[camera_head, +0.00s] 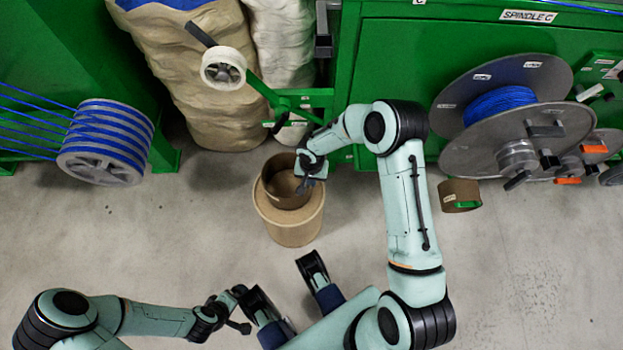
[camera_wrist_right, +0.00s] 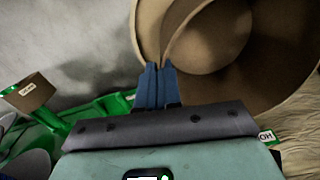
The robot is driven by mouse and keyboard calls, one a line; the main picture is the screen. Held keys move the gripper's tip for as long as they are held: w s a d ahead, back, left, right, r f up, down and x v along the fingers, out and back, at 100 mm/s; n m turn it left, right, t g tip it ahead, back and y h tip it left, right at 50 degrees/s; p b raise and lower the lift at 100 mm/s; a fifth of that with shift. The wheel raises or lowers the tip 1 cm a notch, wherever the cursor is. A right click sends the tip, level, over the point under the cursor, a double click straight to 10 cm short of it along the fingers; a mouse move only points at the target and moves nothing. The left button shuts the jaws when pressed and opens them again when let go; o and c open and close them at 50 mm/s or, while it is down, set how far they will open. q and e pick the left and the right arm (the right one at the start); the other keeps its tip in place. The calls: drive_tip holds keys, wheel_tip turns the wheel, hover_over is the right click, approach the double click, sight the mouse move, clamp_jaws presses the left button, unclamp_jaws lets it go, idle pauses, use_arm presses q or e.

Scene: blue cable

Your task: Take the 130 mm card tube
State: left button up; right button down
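My right gripper (camera_head: 304,184) is at the tube's right rim, pointing down. In the right wrist view its blue fingers (camera_wrist_right: 158,75) are close together at the rim of the tube (camera_wrist_right: 275,75), with the wall seeming to run between them. The lower part of the fingertips is hidden. My left gripper (camera_head: 241,308) is empty at lower left, fingers apart, away from the tube.
A smaller labelled brown ring (camera_head: 459,195) lies on the floor by the green machine (camera_head: 455,50). A blue cable reel (camera_head: 103,145) is at left. Large sacks (camera_head: 200,80) stand behind the drum. A white roll on an arm (camera_head: 223,69) overhangs them. Floor at lower right is clear.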

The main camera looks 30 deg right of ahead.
drive_tip(key=shift+r+p, duration=0.45)
drive_tip(key=shift+r, duration=0.45)
idle(1.6)
drive_tip(key=shift+r+p, duration=1.7)
drive_tip(key=shift+r, duration=1.15)
